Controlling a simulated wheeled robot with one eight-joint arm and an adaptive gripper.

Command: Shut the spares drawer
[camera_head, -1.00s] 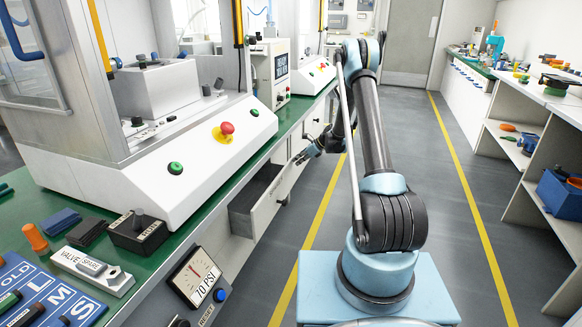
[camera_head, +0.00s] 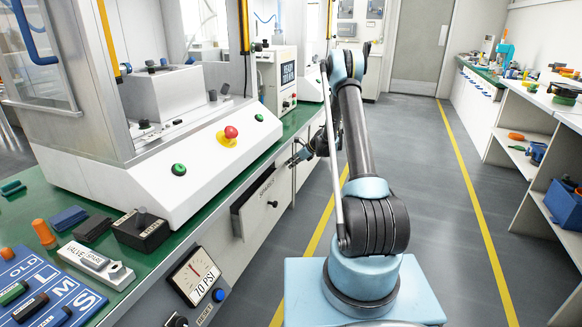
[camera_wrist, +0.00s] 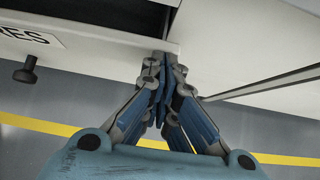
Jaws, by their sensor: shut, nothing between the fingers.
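The spares drawer (camera_head: 258,212) is in the green-topped bench, its pale front standing a little out from the bench face with a narrow dark gap at its near side. It has a dark knob and a label. In the wrist view its front (camera_wrist: 95,48) spans the upper left, with the label ending "RES" and a dark knob (camera_wrist: 27,70). My gripper (camera_head: 296,160) is at the drawer's far end. In the wrist view my gripper (camera_wrist: 164,62) is shut and empty, its tips at the front's right end. I cannot tell whether they touch it.
A white press housing with a red button (camera_head: 231,132) stands on the bench (camera_head: 130,262). A pressure gauge (camera_head: 194,277) is on the bench front nearby. The grey aisle floor (camera_head: 420,190) between the yellow lines is clear. Open shelves (camera_head: 522,165) stand on the right.

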